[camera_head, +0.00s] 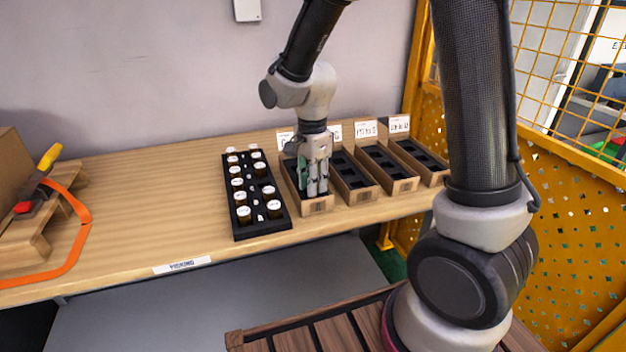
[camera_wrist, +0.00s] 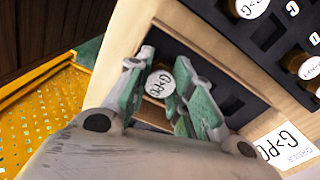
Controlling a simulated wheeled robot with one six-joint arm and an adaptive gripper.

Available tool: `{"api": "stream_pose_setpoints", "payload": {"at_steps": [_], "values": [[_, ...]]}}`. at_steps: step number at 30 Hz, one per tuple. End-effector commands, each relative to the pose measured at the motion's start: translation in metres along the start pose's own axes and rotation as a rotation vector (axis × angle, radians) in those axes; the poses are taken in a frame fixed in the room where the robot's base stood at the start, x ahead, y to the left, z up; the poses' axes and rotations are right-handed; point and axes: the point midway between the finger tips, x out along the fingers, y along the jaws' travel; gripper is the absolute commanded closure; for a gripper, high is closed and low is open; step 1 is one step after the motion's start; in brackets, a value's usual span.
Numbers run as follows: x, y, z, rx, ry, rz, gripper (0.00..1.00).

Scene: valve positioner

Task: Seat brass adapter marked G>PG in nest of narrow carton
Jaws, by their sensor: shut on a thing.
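The brass adapter (camera_wrist: 160,83) shows its white round top, with partly readable dark marking like G>P, between my fingers in the wrist view. My gripper (camera_wrist: 160,88) is shut on it, pointing down into the leftmost carton (camera_head: 317,208). In the head view my gripper (camera_head: 314,186) is at the near part of that carton and hides much of its inside. The carton (camera_wrist: 185,22) has dark nests and a white card reading G>PG (camera_wrist: 283,148) in the wrist view. The adapter's lower part is hidden, so I cannot tell whether it touches the nest.
A black tray (camera_head: 236,222) with several white-topped adapters stands just left of the carton. More cartons with cards (camera_head: 398,190) stand close on the right. A box, pallet and orange strap (camera_head: 75,245) are at the far left. The bench between strap and tray is clear.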

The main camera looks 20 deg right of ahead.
Motion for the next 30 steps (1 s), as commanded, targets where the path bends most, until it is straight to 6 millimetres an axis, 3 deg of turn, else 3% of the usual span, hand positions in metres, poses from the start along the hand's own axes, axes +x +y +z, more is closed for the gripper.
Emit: {"api": "stream_pose_setpoints", "payload": {"at_steps": [23, 24, 28, 30], "values": [[0.014, 0.000, 0.000, 0.000, 0.000, -0.001, 1.00], [0.014, 0.000, 0.000, 0.000, 0.000, 0.000, 0.76], [0.014, 0.000, 0.000, 0.000, 0.000, 0.000, 0.53], [0.014, 0.000, 0.000, 0.000, 0.000, 0.000, 0.53]]}}
